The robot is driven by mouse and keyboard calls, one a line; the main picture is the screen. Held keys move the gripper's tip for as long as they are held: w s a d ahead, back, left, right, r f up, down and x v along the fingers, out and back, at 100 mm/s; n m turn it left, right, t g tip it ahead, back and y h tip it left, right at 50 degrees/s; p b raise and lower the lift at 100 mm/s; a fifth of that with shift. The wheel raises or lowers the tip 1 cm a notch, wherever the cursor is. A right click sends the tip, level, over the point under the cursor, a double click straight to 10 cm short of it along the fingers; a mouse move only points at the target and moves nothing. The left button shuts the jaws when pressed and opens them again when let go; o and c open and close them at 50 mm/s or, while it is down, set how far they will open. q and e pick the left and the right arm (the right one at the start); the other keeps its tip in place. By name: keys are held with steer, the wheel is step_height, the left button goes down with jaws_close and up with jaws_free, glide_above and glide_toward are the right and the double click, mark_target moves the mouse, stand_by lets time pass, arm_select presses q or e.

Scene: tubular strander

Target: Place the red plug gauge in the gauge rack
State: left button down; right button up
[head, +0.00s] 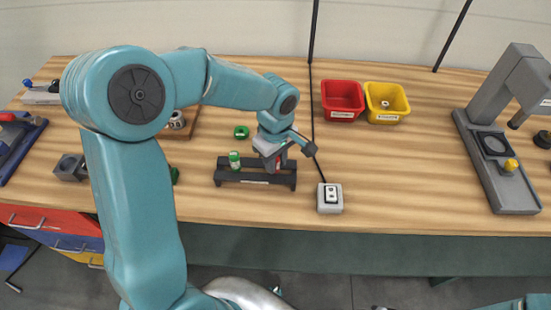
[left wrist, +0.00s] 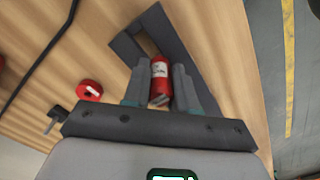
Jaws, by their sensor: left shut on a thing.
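The red plug gauge (left wrist: 160,77) is between the two fingers of my left gripper (left wrist: 160,90) in the left wrist view, and the gripper is shut on it. In the head view my left gripper (head: 275,153) is at the right part of the dark gauge rack (head: 256,179), and only a little red shows below it. The rack (left wrist: 128,48) lies under and beyond the gauge in the left wrist view. I cannot tell whether the gauge is seated or above the rack. A green gauge (head: 234,160) stands upright at the rack's left. My right gripper is out of view.
A grey switch box (head: 330,198) with a cable stands right of the rack. A green ring (head: 241,132) lies behind it. Red (head: 343,97) and yellow (head: 386,102) bins are at the back. A red ring (left wrist: 89,90) shows in the wrist view.

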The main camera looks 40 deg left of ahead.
arm_select(q)
steer(key=shift+r, duration=0.1)
steer(key=shift+d+f+b, duration=0.1)
steer(key=shift+f+b, duration=0.15)
steer(key=shift+b, duration=0.05)
steer(key=c, duration=0.9)
jaws_free()
steer(key=shift+r, duration=0.1)
steer(key=shift+r+p, duration=0.2)
steer(key=shift+p, duration=0.1)
step_height(320, 180, up, 11)
steer(key=shift+f, duration=0.1)
steer(key=shift+r, duration=0.6)
